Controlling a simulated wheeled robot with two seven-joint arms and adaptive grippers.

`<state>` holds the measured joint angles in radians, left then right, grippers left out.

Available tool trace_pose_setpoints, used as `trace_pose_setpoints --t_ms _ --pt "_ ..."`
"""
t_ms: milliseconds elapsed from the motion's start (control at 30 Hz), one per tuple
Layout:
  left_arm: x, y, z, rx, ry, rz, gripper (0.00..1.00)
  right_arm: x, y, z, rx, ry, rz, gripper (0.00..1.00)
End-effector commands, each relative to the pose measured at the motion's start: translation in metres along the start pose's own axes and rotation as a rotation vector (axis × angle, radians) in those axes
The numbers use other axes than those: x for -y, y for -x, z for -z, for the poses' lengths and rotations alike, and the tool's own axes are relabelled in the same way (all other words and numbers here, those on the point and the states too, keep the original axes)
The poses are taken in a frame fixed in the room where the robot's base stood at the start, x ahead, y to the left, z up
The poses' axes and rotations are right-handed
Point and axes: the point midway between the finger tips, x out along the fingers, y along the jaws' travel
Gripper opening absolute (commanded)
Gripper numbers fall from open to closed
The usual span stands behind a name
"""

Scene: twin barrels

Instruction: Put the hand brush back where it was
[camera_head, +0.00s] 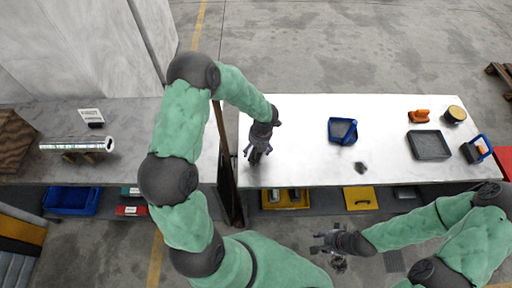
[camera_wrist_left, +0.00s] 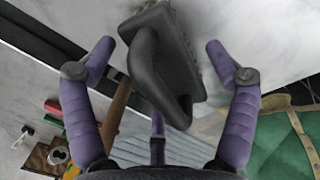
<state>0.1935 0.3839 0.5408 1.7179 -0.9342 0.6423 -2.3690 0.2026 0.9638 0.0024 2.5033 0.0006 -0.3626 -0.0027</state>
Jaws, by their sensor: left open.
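The hand brush (camera_wrist_left: 165,65) is dark grey, with a looped handle and bristles along one edge. In the left wrist view it lies between and beyond the spread purple fingers of my left gripper (camera_wrist_left: 160,65), which is open. I cannot tell whether any finger touches it. In the head view my left gripper (camera_head: 257,154) is over the left end of the white table, and the brush is mostly hidden under it. My right gripper (camera_head: 318,243) is in front of the table, its fingers apart and empty.
On the white table (camera_head: 300,115) stand a blue dustpan-like tray (camera_head: 342,130), a small dark lump (camera_head: 361,167), a grey tray (camera_head: 429,146), an orange tool (camera_head: 420,116), a round tin (camera_head: 455,114) and a blue-handled caddy (camera_head: 475,149). A grey bench (camera_head: 60,170) stands left, beyond a gap.

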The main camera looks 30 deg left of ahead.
Motion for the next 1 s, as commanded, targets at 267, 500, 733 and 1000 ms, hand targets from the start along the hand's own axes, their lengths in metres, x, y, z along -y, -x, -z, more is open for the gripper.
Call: trace_pose_setpoints --t_ms 267,500,733,1000 --pt "0.000 0.048 -0.001 0.005 0.000 0.000 0.86 0.004 0.012 0.000 0.000 0.000 0.000 0.40" --pt "0.000 0.093 -0.001 0.004 0.000 0.000 0.86 0.007 0.021 -0.001 0.000 0.000 0.000 0.40" --pt "0.000 0.117 -0.001 0.003 0.000 0.000 0.86 0.009 0.024 -0.001 0.000 0.000 0.000 0.40" --pt "0.000 0.120 0.000 0.001 -0.001 0.000 0.86 0.009 0.024 -0.001 0.000 0.000 0.000 0.40"
